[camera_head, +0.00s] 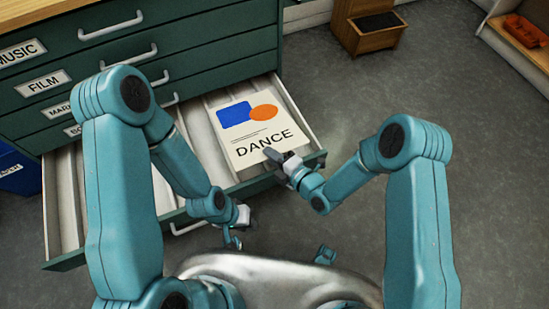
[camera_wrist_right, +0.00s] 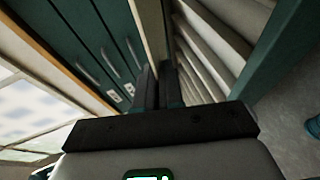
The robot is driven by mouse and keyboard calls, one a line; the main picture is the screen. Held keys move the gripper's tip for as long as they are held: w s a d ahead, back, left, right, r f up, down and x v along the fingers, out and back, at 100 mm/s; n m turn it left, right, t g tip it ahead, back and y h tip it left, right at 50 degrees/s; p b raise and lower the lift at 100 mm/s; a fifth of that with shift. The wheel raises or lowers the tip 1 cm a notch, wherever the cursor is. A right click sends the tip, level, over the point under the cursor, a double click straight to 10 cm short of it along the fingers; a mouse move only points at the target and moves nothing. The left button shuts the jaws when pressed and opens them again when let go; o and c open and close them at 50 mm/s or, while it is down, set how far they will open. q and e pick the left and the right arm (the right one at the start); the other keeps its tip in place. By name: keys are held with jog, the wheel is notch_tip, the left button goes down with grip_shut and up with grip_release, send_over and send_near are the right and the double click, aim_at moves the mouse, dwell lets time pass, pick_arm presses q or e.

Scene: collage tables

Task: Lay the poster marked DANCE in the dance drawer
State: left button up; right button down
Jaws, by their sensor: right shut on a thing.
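The white poster (camera_head: 225,140) has a blue shape, an orange oval and the word DANCE. It lies over the right part of a pulled-out drawer (camera_head: 62,200); whether it rests on the drawer floor or is held above it I cannot tell. My right gripper (camera_head: 280,158) is shut on the poster's near edge. In the right wrist view, the fingers (camera_wrist_right: 159,92) close on a pale strip, the poster (camera_wrist_right: 151,28) seen nearly edge-on. My left gripper (camera_head: 238,217) is by the drawer's front, right of its handle (camera_head: 187,228); its jaws are too small to read. The open drawer's label is not visible.
The green cabinet (camera_head: 150,35) has shut drawers above, labelled MUSIC, FILM and others partly hidden. The open drawer has pale ridges or dividers. A blue bin (camera_head: 18,172) stands left. A wooden box (camera_head: 366,35) and a shelf with an orange thing (camera_head: 524,30) stand right. The floor right is clear.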

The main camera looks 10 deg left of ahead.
jog(key=shift+w+a+f+b, duration=0.55)
jog(key=shift+w+f+b, duration=0.25)
jog(key=shift+f+b, duration=0.6)
jog(key=shift+w+a+f+b, duration=0.5)
jog(key=shift+w+f+b, duration=0.35)
jog(key=shift+f+b, duration=0.6)
jog(key=shift+w+a+f+b, duration=0.55)
jog(key=shift+w+f+b, duration=0.25)
jog(key=shift+f+b, duration=0.6)
jog(key=shift+r, duration=0.1)
jog(key=c, duration=0.8)
grip_release()
jog(key=s+d+p, duration=0.1)
jog(key=s, duration=0.1)
jog(key=s+d+r+p, duration=0.1)
jog(key=s+d, duration=0.1)
jog(key=s+d+r+p, duration=0.1)
jog(key=s+d, duration=0.1)
jog(key=s, duration=0.1)
jog(key=shift+s+r, duration=0.1)
jog(key=shift+r, duration=0.1)
